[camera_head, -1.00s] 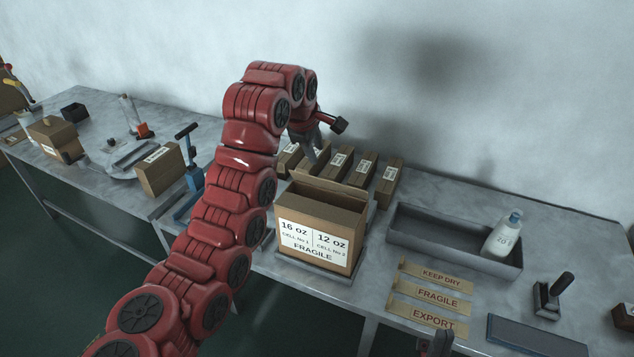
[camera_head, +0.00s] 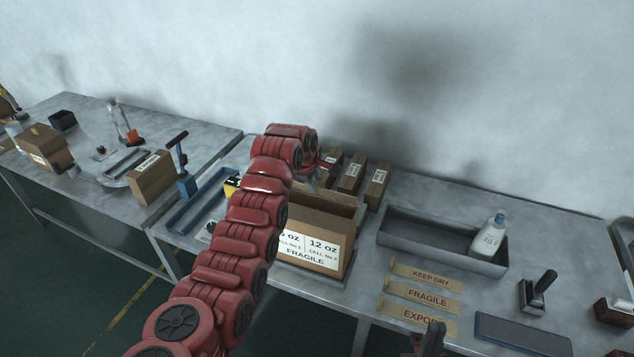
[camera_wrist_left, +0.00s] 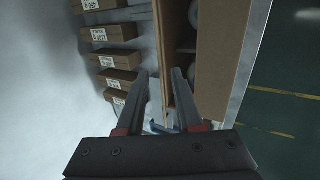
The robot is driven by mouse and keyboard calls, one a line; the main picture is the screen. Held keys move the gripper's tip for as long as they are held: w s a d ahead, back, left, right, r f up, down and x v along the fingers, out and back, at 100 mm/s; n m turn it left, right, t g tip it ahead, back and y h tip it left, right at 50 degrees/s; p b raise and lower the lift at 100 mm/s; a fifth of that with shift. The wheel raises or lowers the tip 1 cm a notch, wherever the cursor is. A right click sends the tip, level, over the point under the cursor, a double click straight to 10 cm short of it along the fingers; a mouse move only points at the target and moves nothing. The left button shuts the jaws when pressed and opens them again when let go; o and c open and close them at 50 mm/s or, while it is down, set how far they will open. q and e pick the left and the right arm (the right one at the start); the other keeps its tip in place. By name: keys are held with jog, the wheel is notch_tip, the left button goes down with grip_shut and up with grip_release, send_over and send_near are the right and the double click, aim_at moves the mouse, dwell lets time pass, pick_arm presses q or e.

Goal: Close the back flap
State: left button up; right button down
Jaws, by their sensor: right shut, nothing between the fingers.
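The open carton (camera_head: 309,262) stands on the bench, its white "12 oz" and "FRAGILE" label facing me. Its back flap (camera_head: 338,199) stands up along the far edge. In the left wrist view the carton (camera_wrist_left: 218,50) is at the right, with its inside partly showing and the flap (camera_wrist_left: 163,45) as a narrow brown strip. My left gripper (camera_wrist_left: 160,72) is open, with its fingers apart close to the flap; I cannot tell whether they touch it. My left arm hides the carton's left part in the head view. My right gripper (camera_head: 430,340) is shut and empty at the bottom edge.
Several small cartons (camera_head: 351,176) stand behind the carton. A grey tray (camera_head: 400,232) with a white bottle (camera_head: 489,238) is to the right. A blue frame (camera_head: 196,205) is at the left.

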aim_at(319, 191)
pick_arm(q)
jog(key=shift+x, duration=2)
grip_shut()
